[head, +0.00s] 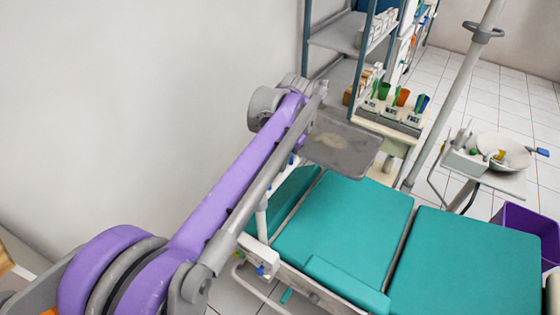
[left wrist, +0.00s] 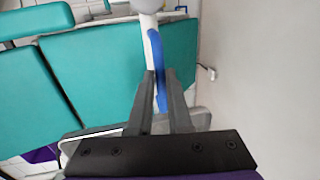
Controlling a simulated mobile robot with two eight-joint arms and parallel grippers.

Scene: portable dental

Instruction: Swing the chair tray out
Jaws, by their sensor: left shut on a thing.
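The grey chair tray (head: 345,147) is beside the teal dental chair (head: 345,225), near its left end, partly behind my purple left arm in the head view. A grey surface that looks like the tray also shows behind the fingers in the left wrist view (left wrist: 198,122). My left gripper (left wrist: 161,75) is shut on a blue handle (left wrist: 157,50) on a white post (left wrist: 147,6). In the head view its fingers are hidden behind my arm. My right gripper is in neither view.
A shelf unit (head: 335,35) and a counter with colored cups (head: 402,97) stand behind the chair. A basin (head: 503,150) on a stand and a purple bin (head: 530,225) are at the right. A bare wall (head: 120,100) is on the left.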

